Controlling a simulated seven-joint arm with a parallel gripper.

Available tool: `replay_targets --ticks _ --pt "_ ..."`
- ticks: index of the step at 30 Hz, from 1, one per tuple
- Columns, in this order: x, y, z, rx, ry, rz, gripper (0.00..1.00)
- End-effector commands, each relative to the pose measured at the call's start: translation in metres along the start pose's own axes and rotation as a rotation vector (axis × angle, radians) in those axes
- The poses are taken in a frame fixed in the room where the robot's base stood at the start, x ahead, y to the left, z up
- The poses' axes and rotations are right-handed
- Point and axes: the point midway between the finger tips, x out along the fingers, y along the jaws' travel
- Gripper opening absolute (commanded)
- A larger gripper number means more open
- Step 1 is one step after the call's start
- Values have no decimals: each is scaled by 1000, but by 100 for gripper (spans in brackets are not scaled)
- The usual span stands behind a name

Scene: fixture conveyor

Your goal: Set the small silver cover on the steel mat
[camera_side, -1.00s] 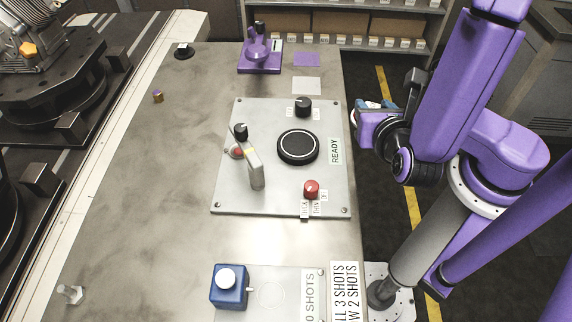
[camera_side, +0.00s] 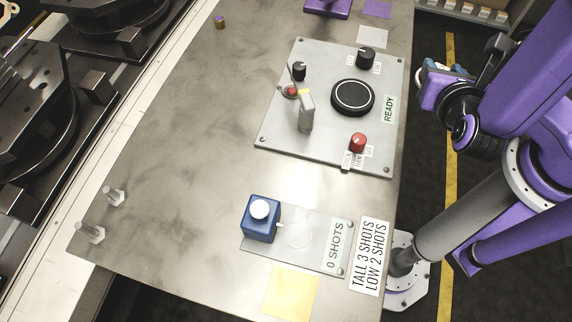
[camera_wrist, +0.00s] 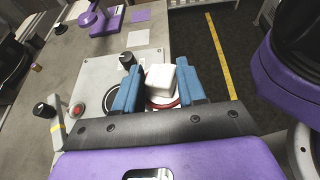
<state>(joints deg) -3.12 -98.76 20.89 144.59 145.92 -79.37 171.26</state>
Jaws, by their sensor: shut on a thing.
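My gripper (camera_wrist: 160,72) has blue fingers, shut on a small pale, silver-white block-like piece (camera_wrist: 160,82), which looks to be the small cover. In the wrist view it hangs over the right side of the control plate, with a red-edged round part behind it. In the side view my gripper (camera_side: 442,72) is beyond the table's right edge, and the held piece is mostly hidden. A pale grey square, likely the steel mat (camera_side: 373,37), lies bare at the table's far right. It also shows ahead of the fingers in the wrist view (camera_wrist: 138,38).
The control plate (camera_side: 272,130) carries knobs, a lever and a black round pad (camera_side: 353,97). A purple square (camera_side: 378,9) lies beyond the grey one, beside a purple stand (camera_side: 327,8). A blue button box (camera_side: 261,219) and yellow square (camera_side: 290,290) are near. The table's left is mostly clear.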

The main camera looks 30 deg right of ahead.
Motion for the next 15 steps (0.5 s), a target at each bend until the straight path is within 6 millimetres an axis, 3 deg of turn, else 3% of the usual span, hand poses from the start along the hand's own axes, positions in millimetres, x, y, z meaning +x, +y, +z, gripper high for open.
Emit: replay_targets --ticks 10,15 --pt "1 5 -2 7 -1 -18 7" --pt "8 29 -8 39 -1 -94 6"
